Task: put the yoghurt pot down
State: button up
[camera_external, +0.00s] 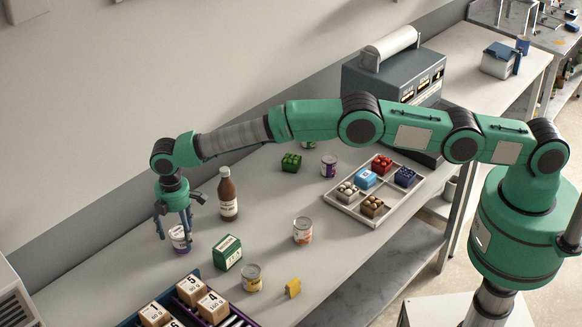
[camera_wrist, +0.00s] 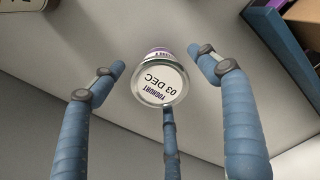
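The yoghurt pot (camera_external: 180,240), white and purple, appears to stand upright on the table at the far left of the row of goods. In the wrist view the pot (camera_wrist: 158,82) shows its white lid, printed "YOGHURT 03 DEC". My gripper (camera_external: 175,234) hangs above and around the pot, pointing down. In the wrist view the left and right fingers of my gripper (camera_wrist: 156,66) are spread, with gaps between them and the pot. The third finger overlaps the lid's near edge; I cannot tell whether it touches.
A brown bottle (camera_external: 228,195) and a green box (camera_external: 228,253) stand close right of the pot. A crate of numbered blocks (camera_external: 218,322) is in front. Bare table lies left of the pot.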

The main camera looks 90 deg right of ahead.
aim_at(180, 231)
jog(key=shift+r, duration=0.15)
notch_tip(180, 231, up, 12)
dwell(0.8)
jog(key=shift+r, duration=0.1)
dwell(0.6)
